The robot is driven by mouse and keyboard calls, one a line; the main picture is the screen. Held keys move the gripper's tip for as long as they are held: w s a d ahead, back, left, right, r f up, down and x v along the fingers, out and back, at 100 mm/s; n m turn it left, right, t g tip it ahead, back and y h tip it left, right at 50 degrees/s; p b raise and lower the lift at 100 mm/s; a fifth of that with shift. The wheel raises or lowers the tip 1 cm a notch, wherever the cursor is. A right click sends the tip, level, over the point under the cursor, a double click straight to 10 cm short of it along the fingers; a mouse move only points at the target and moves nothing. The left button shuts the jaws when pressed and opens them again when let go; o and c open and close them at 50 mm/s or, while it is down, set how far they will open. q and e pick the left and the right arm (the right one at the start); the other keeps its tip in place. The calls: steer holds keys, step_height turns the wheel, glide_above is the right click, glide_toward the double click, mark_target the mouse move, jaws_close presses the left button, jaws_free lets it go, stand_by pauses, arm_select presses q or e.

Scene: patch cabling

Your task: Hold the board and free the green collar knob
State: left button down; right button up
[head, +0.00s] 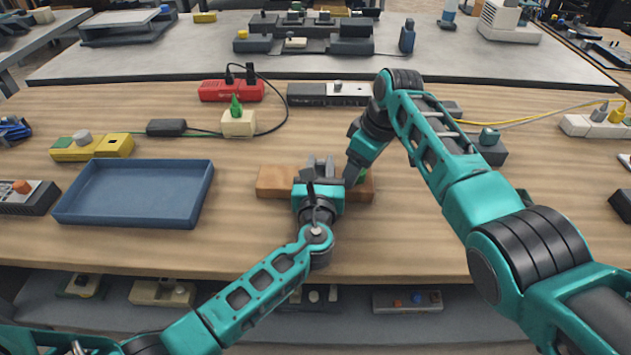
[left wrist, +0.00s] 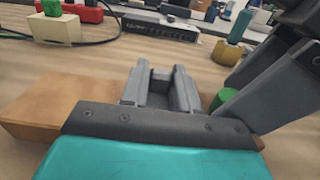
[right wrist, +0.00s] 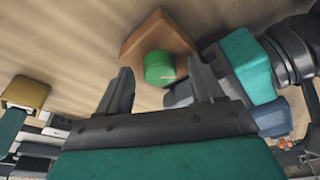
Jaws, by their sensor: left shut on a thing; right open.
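The board is an orange-brown wooden block (head: 273,182) lying on the table, also in the left wrist view (left wrist: 35,112) and the right wrist view (right wrist: 150,35). My left gripper (head: 322,166) is shut on the board near its middle; its fingers also show in the left wrist view (left wrist: 160,82). The green collar knob (right wrist: 160,68) sits on the board's right part, mostly hidden in the head view behind my right gripper (head: 354,178). In the right wrist view my right gripper (right wrist: 160,77) is open, with the knob between its fingertips; I cannot tell whether they touch it.
A blue tray (head: 135,218) lies left of the board. Behind are a red power strip (head: 230,90), a cream box (head: 238,124) with a green plug, and a grey strip (head: 328,94). Cables run on both sides. Clear table lies in front of the board.

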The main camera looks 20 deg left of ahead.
steer(key=shift+w+a+r+v, duration=0.1)
steer(key=shift+a+v, duration=0.2)
steer(key=shift+v, duration=1)
steer(key=shift+w+a+r+v, duration=0.1)
steer(key=shift+a+v, duration=0.2)
steer(key=shift+v, duration=1)
steer(key=shift+w+a+r+v, duration=0.15)
steer(key=shift+a+v, duration=0.1)
steer(key=shift+v, duration=1.05)
steer(key=shift+a+f, duration=0.1)
steer(key=shift+f, duration=0.05)
arm_select(q)
steer(key=c, duration=0.8)
jaws_free()
steer(key=v, duration=1.2)
steer(key=shift+s+f, duration=0.1)
